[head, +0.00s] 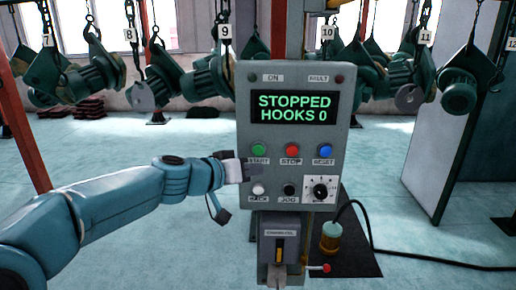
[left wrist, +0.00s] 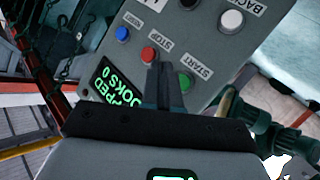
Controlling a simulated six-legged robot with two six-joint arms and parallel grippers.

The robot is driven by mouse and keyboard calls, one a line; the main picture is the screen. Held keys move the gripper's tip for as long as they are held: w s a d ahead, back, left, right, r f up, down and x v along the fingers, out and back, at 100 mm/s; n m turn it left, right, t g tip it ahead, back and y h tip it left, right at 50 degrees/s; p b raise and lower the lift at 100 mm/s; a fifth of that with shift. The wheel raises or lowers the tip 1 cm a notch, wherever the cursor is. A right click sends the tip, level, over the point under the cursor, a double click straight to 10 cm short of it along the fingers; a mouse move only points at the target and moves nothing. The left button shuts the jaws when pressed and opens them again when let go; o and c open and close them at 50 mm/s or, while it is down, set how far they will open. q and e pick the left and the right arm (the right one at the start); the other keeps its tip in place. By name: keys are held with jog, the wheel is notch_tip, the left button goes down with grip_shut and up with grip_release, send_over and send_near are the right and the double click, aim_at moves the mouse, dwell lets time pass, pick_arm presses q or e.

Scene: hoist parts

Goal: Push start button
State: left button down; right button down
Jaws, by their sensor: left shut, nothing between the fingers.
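The grey control panel (head: 243,110) faces me, and its screen (head: 293,107) reads "STOPPED HOOKS 0". The green START button (head: 258,150) is at the left of a row with the red STOP button (head: 292,150) and the blue RESET button (head: 325,151). My left gripper (head: 245,171) is shut and empty, just below and left of the green button. In the left wrist view its fingers (left wrist: 164,84) show in front of the panel, beside the green button (left wrist: 186,83). I cannot tell whether they touch the panel. My right gripper is not in view.
Below the row are a white button (head: 258,188), a black JOG button (head: 289,190) and a rotary knob (head: 320,189). A box with a yellow lever (head: 279,246) is under the panel. Green hoists hang behind. A cable (head: 420,261) crosses the floor at right.

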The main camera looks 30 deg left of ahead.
aim_at(258, 150)
pick_arm(q)
jog(key=shift+w+a+p, duration=0.3)
jog(key=shift+w+a, duration=0.25)
jog(key=shift+w, duration=0.3)
jog(key=shift+w+a+p, duration=0.3)
jog(key=shift+w+a, duration=0.2)
jog(key=shift+w, duration=0.4)
jog(key=shift+w+a+p, duration=0.3)
jog(key=shift+w+a, duration=0.25)
jog(key=shift+w, duration=0.3)
jog(key=shift+w, duration=0.1)
jog(key=shift+w+a, duration=0.25)
